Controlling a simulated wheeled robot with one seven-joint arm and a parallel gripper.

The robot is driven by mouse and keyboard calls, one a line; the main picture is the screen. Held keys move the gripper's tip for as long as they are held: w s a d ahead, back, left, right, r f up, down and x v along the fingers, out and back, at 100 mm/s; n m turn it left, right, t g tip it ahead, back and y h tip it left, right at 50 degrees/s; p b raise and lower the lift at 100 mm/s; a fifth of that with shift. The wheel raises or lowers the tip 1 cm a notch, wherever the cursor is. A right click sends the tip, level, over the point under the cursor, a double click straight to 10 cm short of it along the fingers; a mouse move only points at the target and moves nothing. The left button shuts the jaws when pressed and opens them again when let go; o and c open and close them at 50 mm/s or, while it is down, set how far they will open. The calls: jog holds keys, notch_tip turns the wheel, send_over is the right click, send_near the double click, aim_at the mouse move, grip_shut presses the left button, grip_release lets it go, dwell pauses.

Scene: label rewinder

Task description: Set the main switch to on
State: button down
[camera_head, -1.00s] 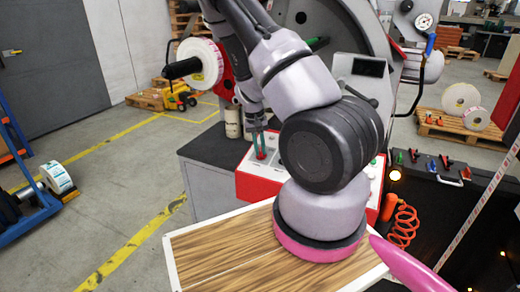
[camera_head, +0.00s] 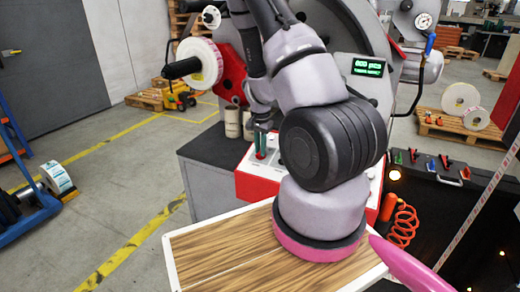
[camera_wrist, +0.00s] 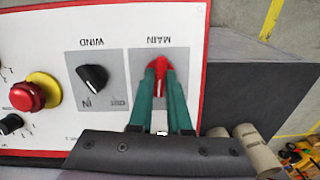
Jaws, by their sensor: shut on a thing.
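The main switch (camera_wrist: 160,63) is a red knob on a grey plate marked MAIN, whose lettering is upside down in the wrist view. Its handle stands about upright in that picture. My gripper (camera_wrist: 160,76) has its two green fingers shut on the knob from both sides; the fingers also show in the head view (camera_head: 261,150). The fingers hide parts of the plate, and I cannot read the switch's position marks. The display (camera_head: 367,67) on the machine is lit with green characters.
Beside the main switch sit a black WIND knob (camera_wrist: 93,77) and a red emergency button with a yellow collar (camera_wrist: 34,92). Cardboard cores (camera_head: 233,122) stand behind the control box (camera_head: 258,188). A wooden-topped table (camera_head: 225,250) lies in front.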

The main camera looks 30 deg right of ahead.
aim_at(262, 158)
jog(key=m+t, duration=0.1)
jog(key=m, duration=0.3)
jog(key=shift+m, duration=0.3)
dwell(0.3)
jog(key=c, duration=0.9)
grip_release()
jog(key=shift+o, duration=0.2)
jog(key=shift+r, duration=0.15)
notch_tip(262, 158, up, 7)
jog(key=s, duration=0.1)
jog(key=shift+d+r, duration=0.1)
